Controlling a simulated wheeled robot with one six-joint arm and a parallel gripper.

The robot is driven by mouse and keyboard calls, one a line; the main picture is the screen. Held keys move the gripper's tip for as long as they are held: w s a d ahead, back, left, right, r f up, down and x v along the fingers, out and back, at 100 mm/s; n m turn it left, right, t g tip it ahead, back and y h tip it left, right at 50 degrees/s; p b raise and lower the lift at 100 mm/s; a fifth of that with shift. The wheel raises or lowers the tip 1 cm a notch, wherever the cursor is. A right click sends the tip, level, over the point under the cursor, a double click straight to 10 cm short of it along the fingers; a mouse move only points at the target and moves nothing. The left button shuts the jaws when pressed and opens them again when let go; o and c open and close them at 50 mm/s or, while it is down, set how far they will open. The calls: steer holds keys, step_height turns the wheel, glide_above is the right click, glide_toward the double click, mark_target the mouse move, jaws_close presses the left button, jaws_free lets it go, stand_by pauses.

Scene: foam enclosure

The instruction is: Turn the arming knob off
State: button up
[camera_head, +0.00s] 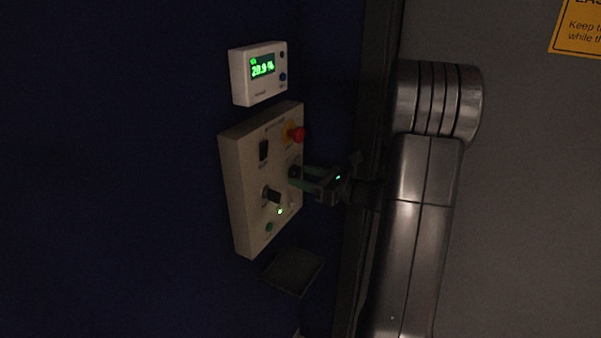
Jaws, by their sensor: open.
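A pale control panel (245,200) is fixed to the dark blue wall. A black rotary knob (272,195) stands out from its lower middle, with a lit green lamp (280,211) close by. A second dark round part (294,171) sits near the panel's right edge; labels are too small to read, so I cannot tell which one is the arming knob. My gripper (299,178) reaches in from the right with its fingers apart around or just in front of that second part. I cannot tell whether they touch it. The fingers partly hide it.
A red emergency button (297,134) on a yellow base sits just above my gripper. The panel also has a dark switch (264,150) and a green button (269,227). A white meter (258,74) reading 20.9 % hangs above. A dark tray-like plate (294,271) is below.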

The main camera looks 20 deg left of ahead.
steer(key=shift+a+r, duration=0.1)
steer(key=shift+a, duration=0.5)
steer(key=c, duration=1)
